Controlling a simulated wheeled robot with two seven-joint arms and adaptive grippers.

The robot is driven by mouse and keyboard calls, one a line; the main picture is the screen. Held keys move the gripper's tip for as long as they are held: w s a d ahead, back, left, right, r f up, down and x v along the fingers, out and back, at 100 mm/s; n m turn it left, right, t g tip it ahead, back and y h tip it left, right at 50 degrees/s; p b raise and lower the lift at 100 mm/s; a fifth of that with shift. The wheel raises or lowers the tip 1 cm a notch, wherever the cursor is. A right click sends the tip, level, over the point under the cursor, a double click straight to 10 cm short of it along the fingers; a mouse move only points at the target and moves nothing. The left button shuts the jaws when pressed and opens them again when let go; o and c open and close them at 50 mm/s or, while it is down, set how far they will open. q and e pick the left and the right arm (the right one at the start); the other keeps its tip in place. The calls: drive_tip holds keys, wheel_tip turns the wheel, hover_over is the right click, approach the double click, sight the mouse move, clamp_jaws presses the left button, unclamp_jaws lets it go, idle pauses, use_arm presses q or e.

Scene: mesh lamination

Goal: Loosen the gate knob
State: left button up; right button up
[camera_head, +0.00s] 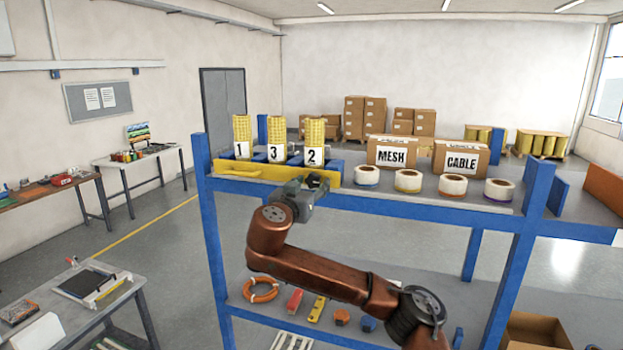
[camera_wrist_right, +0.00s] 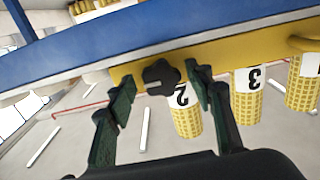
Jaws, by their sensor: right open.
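The gate knob (camera_wrist_right: 161,75) is a black lobed knob on the yellow gate bar (camera_wrist_right: 232,55), seen in the right wrist view. My right gripper (camera_wrist_right: 161,80) is open, with one dark green-padded finger on each side of the knob. I cannot tell whether the fingers touch it. In the head view my right gripper (camera_head: 314,184) is at the right end of the yellow gate (camera_head: 275,174), in front of roll 2, and largely covers the knob. My left gripper is not in view.
Yellow mesh rolls labelled 1 (camera_head: 242,136), 3 (camera_head: 276,139) and 2 (camera_head: 314,142) stand behind the gate. Boxes marked MESH (camera_head: 391,152) and CABLE (camera_head: 461,161) and several tape rolls share the blue-framed shelf (camera_head: 440,209). A lower shelf holds small items.

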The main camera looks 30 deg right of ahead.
drive_tip(key=shift+w+d, duration=0.1)
drive_tip(key=shift+w, duration=0.1)
drive_tip(key=c, duration=1.2)
